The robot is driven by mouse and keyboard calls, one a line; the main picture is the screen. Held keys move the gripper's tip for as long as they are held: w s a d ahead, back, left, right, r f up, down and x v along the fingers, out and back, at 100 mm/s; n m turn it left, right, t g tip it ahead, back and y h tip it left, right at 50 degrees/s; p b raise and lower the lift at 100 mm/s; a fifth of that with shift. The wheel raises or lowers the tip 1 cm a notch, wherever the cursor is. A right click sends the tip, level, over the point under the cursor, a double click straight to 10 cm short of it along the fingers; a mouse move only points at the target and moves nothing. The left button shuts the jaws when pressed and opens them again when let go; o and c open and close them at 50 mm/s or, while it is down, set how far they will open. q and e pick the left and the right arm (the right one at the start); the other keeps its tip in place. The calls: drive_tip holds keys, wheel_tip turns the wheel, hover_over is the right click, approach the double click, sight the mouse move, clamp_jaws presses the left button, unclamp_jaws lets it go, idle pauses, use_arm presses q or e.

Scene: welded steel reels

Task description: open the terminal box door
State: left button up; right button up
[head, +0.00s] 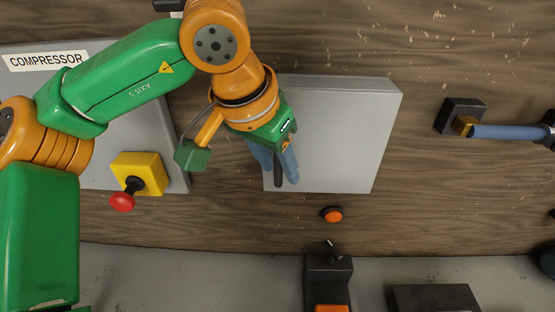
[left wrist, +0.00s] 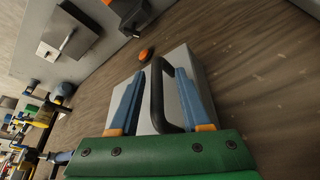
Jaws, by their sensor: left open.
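The terminal box is a light grey box on the wood-grain panel, its closed door (head: 340,135) facing out. The door also shows in the left wrist view (left wrist: 145,118). A black bar handle (head: 278,172) stands near the door's left edge; in the left wrist view the handle (left wrist: 157,95) is a rounded bow. My left gripper (head: 275,178) is open, its blue fingers on either side of the handle. In the left wrist view the gap between the fingers (left wrist: 160,80) holds the handle, apparently ungripped. My arm hides the box's upper left corner. My right gripper is not in view.
A grey compressor box (head: 90,85) with a yellow-backed red knob (head: 122,201) is left. An orange button (head: 332,214) sits below the terminal box. A blue-handled lever (head: 505,131) is right. Bare panel lies right of the door.

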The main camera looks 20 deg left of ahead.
use_arm(q)
drive_tip(key=shift+w, duration=0.15)
drive_tip(key=shift+s+d+r, duration=0.1)
drive_tip(key=shift+s+d, duration=0.1)
drive_tip(key=shift+s, duration=0.05)
clamp_jaws()
drive_tip(key=shift+w, duration=0.1)
idle(0.8)
